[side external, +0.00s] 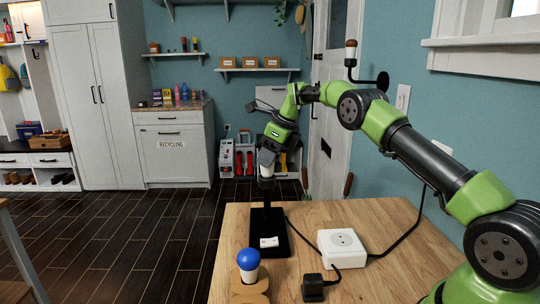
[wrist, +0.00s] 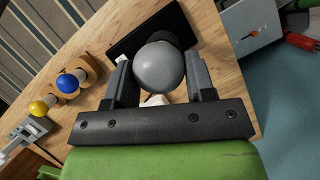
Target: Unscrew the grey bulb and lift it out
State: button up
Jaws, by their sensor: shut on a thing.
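The grey bulb (wrist: 160,68) sits between the two fingers of my gripper (wrist: 161,85) in the wrist view, with its round top facing the camera. My gripper is shut on it from both sides. In the side view my gripper (side external: 267,160) points down at the bulb above the black lamp stand (side external: 262,223), at the far left part of the table. The black base (wrist: 126,42) shows behind the bulb in the wrist view. I cannot see whether the bulb's thread is in its socket.
A blue bulb (side external: 248,260) stands in a wooden holder (side external: 249,285) at the table's front left. A yellow bulb (wrist: 39,108) shows beside it in the wrist view. A white socket box (side external: 342,248) and a black plug adapter (side external: 313,288) stand to the right, with cables. The table's right part (side external: 393,215) has free room.

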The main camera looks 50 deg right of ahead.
jog(key=shift+n+y, duration=0.3)
jog(key=shift+n, duration=0.5)
jog(key=o, duration=1.1)
jog(key=c, duration=0.4)
